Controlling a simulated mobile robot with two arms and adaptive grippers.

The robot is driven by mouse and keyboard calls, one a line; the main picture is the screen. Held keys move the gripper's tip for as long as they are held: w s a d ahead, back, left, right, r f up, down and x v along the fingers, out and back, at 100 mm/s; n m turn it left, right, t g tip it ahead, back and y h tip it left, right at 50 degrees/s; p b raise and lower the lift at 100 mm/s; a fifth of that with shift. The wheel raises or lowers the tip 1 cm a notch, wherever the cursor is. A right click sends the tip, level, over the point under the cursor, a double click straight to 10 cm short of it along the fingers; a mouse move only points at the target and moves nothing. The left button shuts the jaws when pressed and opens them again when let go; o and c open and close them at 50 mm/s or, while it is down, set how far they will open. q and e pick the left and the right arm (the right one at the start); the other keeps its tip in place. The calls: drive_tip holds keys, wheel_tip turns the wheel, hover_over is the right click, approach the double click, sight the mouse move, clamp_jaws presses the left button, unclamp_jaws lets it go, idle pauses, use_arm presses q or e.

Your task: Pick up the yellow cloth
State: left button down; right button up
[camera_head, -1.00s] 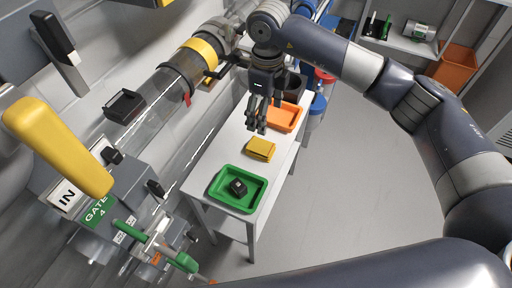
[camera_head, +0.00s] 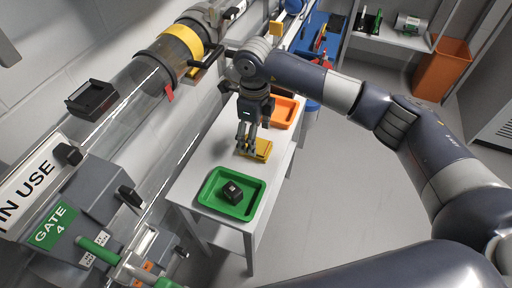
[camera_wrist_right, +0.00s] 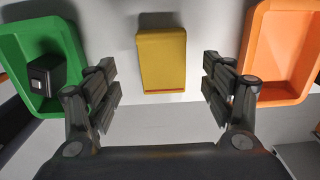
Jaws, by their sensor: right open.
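The yellow cloth (camera_head: 262,150) is a small folded block on the white table (camera_head: 207,165), between the green tray and the orange tray. My right gripper (camera_head: 246,150) points down at the cloth, just left of it in the head view. In the right wrist view the cloth (camera_wrist_right: 162,58) lies between the two spread fingers and farther off, with gaps on both sides. The right gripper (camera_wrist_right: 162,85) is open and empty. My left gripper is not in view.
The green tray (camera_head: 207,200) holds a small black block (camera_head: 232,192). The orange tray (camera_head: 291,108) stands beyond the cloth. A clear tube (camera_head: 130,92) runs along the wall at the left. Open floor lies right of the table.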

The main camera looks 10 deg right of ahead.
sight(264, 147)
drive_tip(key=f, duration=0.5)
drive_tip(key=shift+d, duration=0.25)
drive_tip(key=c, duration=1.1)
